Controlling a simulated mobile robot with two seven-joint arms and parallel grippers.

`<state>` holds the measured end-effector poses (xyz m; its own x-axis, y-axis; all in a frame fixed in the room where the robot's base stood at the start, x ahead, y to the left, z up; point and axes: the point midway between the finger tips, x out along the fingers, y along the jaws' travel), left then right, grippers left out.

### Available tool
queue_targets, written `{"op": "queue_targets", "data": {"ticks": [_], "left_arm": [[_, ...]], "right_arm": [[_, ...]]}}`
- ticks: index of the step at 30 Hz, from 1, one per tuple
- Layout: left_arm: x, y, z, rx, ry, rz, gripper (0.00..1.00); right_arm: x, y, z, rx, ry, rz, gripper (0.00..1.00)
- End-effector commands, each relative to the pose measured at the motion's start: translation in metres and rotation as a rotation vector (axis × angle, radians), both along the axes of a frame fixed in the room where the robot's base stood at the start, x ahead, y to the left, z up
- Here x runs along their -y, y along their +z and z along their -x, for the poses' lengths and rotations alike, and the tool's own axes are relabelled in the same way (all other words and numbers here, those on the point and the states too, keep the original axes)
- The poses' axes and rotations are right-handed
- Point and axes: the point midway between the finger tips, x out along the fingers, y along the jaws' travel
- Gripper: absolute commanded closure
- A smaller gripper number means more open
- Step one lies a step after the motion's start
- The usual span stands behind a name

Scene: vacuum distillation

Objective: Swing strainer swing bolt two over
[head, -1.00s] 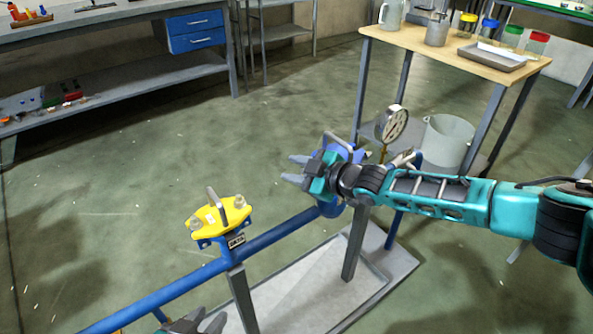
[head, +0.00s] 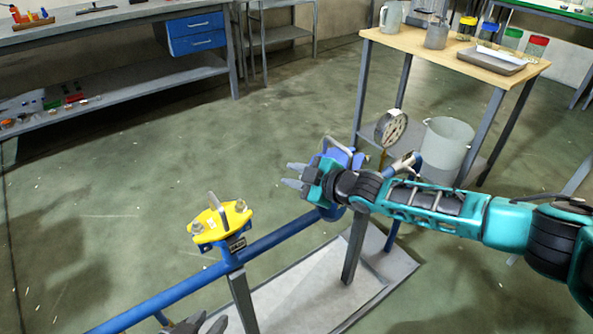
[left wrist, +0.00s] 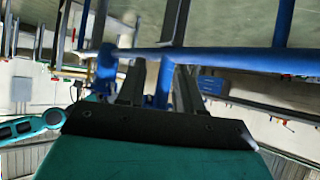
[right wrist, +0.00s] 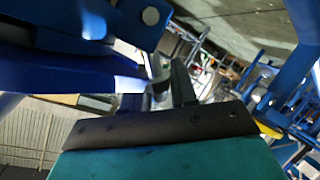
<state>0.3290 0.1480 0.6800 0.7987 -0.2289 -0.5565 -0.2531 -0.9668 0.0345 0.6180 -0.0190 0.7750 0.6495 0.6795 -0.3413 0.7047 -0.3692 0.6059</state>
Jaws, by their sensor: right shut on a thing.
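A yellow strainer cover (head: 219,226) with an upright grey handle and a pale knob at each end sits on the blue pipe (head: 170,296). A second, blue strainer (head: 342,155) with a grey handle stands further along the pipe, partly hidden by my right gripper (head: 293,176). My right gripper is shut at this blue strainer, on a small pale metal piece that looks like a swing bolt (right wrist: 160,88); its outline is mostly hidden. My left gripper (head: 204,326) is low at the picture's bottom edge, below the pipe. Its fingers stand apart and empty in the left wrist view (left wrist: 158,88).
A round pressure gauge (head: 391,128) stands just behind my right wrist. A grey bucket (head: 446,147) sits on the lower shelf of the wooden-topped table (head: 458,62). Grey posts carry the pipe over a pale base tray (head: 292,297). The floor behind the pipe is clear.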

Motion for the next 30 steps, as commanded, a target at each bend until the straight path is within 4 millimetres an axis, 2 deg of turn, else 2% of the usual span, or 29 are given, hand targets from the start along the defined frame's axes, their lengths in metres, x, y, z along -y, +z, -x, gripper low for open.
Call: {"op": "queue_targets", "data": {"ticks": [3,8,18,30], "left_arm": [[0.000,0.013,0.000,0.001,0.000,0.000,0.65],[-0.002,0.023,-0.001,0.013,0.004,-0.004,0.65],[-0.010,0.012,0.005,-0.003,0.015,-0.018,0.65],[-0.004,0.006,0.004,-0.005,0.005,-0.009,0.65]], "right_arm": [[-0.003,-0.002,0.003,0.036,-0.002,0.064,1.00],[-0.007,-0.010,0.006,0.113,-0.002,0.179,1.00],[-0.013,-0.032,0.010,0.291,-0.002,0.443,1.00],[-0.013,-0.049,0.010,0.442,0.000,0.670,1.00]]}}
